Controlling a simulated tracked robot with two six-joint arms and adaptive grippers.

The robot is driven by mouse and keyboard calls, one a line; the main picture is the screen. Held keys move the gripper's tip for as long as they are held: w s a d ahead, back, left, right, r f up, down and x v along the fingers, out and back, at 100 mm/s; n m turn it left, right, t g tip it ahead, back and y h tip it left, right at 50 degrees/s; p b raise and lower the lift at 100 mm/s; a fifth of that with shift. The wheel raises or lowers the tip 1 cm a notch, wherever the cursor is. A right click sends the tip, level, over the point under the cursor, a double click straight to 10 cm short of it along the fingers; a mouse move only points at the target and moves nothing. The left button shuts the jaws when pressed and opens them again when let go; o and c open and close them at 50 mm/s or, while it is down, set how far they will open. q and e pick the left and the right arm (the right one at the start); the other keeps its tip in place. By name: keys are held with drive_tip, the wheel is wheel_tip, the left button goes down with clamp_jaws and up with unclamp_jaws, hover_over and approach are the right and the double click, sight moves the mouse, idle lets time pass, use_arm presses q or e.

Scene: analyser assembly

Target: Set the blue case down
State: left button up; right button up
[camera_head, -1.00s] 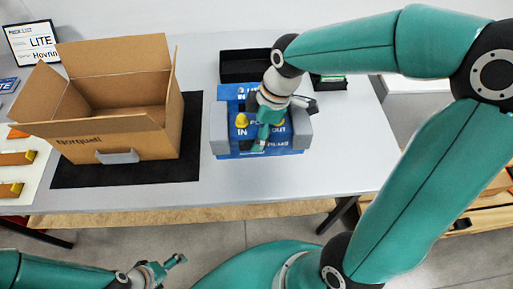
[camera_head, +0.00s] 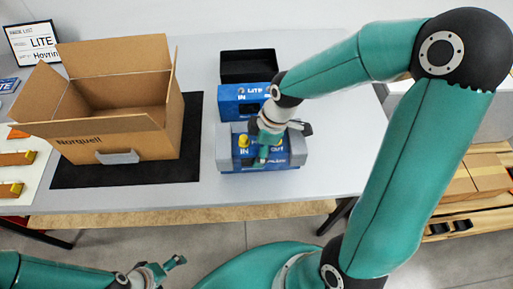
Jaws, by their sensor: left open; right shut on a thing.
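The blue case (camera_head: 277,162) has grey end blocks, yellow knobs and the printed words IN and OUT. It is at the table's middle, close to the front edge. My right gripper (camera_head: 262,160) is over its front and shut on it, hiding part of its face. The case looks level and low over the table; I cannot tell whether its underside touches. Another blue case (camera_head: 230,104), marked LITE, is just behind it, partly hidden by my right arm. My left gripper (camera_head: 172,267) is open and empty, low in front of the table.
An open cardboard box (camera_head: 125,142) stands on a black mat (camera_head: 190,165) at the left. A black tray (camera_head: 248,66) lies behind the cases. Bare grey table (camera_head: 345,165) is at the right. A pack-list sign (camera_head: 38,42) stands at the back left.

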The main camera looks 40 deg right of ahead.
drive_tip(key=o, duration=1.8)
drive_tip(key=shift+r, duration=0.1)
drive_tip(key=v, duration=1.1)
drive_tip(key=shift+s+d+r, duration=0.1)
drive_tip(key=shift+r, duration=0.3)
